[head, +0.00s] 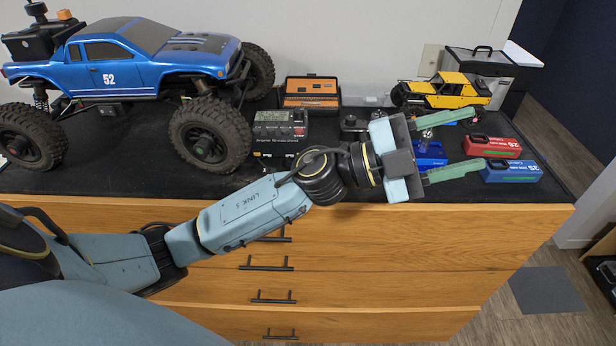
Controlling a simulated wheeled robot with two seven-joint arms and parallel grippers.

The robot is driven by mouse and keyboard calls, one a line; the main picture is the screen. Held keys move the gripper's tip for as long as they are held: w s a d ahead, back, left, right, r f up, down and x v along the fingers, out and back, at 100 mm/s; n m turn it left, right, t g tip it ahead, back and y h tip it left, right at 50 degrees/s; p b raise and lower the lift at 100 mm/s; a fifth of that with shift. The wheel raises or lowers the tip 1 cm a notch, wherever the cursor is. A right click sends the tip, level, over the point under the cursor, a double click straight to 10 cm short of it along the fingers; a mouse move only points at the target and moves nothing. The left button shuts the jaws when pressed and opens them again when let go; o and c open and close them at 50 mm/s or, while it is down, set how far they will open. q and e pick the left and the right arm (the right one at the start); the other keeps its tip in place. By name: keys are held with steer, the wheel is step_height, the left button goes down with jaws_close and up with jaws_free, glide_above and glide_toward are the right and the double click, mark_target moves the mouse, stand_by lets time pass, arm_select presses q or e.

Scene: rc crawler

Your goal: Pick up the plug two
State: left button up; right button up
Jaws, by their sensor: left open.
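My left gripper (480,139) reaches in from the left over the right part of the black bench top. Its two green fingers are spread wide and point right, with nothing held between them. A red battery pack (491,146) marked 2S lies near the fingertips, and a blue battery pack (512,171) lies in front of it, close to the nearer fingertip. Another blue item (430,152) shows between the fingers near the palm and is partly hidden. I cannot make out which part is plug two. My right gripper is not in view.
A large blue crawler (125,62) fills the left of the bench. A charger (281,131) and an orange-black box (311,92) stand mid-bench. A small yellow crawler (447,92) stands behind the gripper. Wooden drawers (400,255) form the front.

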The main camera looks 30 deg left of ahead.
arm_select(q)
step_height(320, 180, down, 8)
steer(key=s+a+m+g+y, duration=0.1)
steer(key=a+m+g+y, duration=0.1)
steer(key=m+g+y, duration=0.65)
steer(key=w+a+n+g+y, duration=0.3)
steer(key=a+y, duration=0.8)
steer(key=a, duration=1.1)
steer(key=shift+n+t+y, duration=0.25)
steer(key=shift+n+t, duration=0.1)
steer(key=shift+t, duration=0.1)
steer(key=f, duration=0.4)
steer(key=w+f+p, duration=0.1)
steer(key=f, duration=0.2)
steer(key=shift+a, duration=0.35)
steer(key=shift+a+f+p, duration=0.1)
steer(key=shift+f+p, duration=0.65)
steer(key=shift+f, duration=2.2)
steer(key=shift+c, duration=0.4)
steer(key=c, duration=1)
